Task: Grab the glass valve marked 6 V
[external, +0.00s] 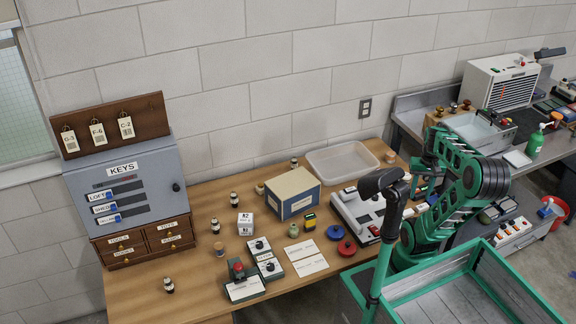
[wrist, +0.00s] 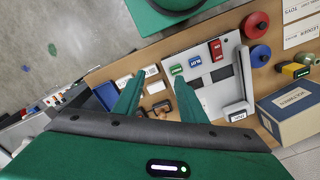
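My gripper (wrist: 158,79) is open and empty in the wrist view, with its two green fingers apart over the bench, beside a grey switch panel (wrist: 207,68). No glass valve marked 6 V can be made out. Several small dark-and-white pieces stand on the wooden table in the external view, one near the middle (external: 234,199), one at the front left (external: 169,286) and one near the back (external: 294,163). Their labels are too small to read. In the external view my green arm (external: 465,180) reaches over the table's right end, and its fingers are hard to make out.
A grey key cabinet (external: 130,185) stands at the left. A blue-and-cream box (external: 292,192) and a clear tray (external: 342,160) are mid-table. Red (external: 347,248) and blue (external: 335,232) discs lie near the panel. A green-rimmed bin (external: 450,285) stands in front.

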